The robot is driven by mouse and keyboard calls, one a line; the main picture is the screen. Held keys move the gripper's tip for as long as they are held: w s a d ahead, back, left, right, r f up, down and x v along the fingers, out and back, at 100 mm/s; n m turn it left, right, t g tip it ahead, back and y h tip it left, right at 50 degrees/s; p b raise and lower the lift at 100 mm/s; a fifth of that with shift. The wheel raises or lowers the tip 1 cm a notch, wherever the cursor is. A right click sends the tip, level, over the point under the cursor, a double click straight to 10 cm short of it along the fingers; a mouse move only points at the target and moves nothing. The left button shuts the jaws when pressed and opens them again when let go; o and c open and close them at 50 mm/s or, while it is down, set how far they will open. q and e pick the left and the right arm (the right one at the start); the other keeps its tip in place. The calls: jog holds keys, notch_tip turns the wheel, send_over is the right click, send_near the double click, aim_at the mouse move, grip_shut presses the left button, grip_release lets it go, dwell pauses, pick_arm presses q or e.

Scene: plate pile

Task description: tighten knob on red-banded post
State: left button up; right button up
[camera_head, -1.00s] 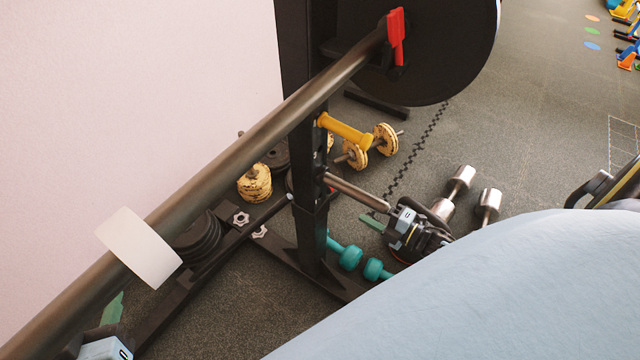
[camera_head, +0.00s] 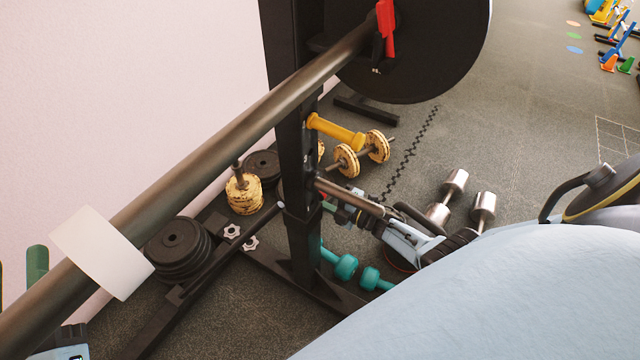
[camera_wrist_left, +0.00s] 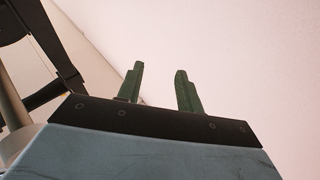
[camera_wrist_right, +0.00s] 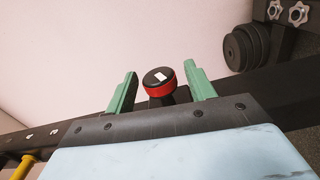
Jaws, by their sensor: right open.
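A round black knob with a red band (camera_wrist_right: 159,88) and a small white mark on its top shows in the right wrist view. My right gripper (camera_wrist_right: 160,70) is open, with one green finger on each side of the knob. There are gaps between fingers and knob, and I see no contact. In the head view the right gripper (camera_head: 335,208) is beside the black upright post (camera_head: 297,170), partly hidden by a metal peg; the knob is not visible there. My left gripper (camera_wrist_left: 160,70) is open and empty, facing the pale wall. Its green finger shows at the head view's left edge (camera_head: 37,263).
A long bar (camera_head: 220,150) with a white collar (camera_head: 100,252) crosses above the rack. Black plates (camera_head: 178,250), yellow plates (camera_head: 244,195), teal dumbbells (camera_head: 345,267) and chrome dumbbells (camera_head: 483,208) lie around the post. Open floor lies to the upper right.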

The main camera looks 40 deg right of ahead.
pick_arm(q)
jog(key=shift+s+r+t, duration=0.2)
jog(key=shift+r+t, duration=0.2)
jog(key=shift+r, duration=0.1)
pick_arm(e)
jog(key=shift+w+a, duration=0.15)
jog(key=shift+w, duration=0.25)
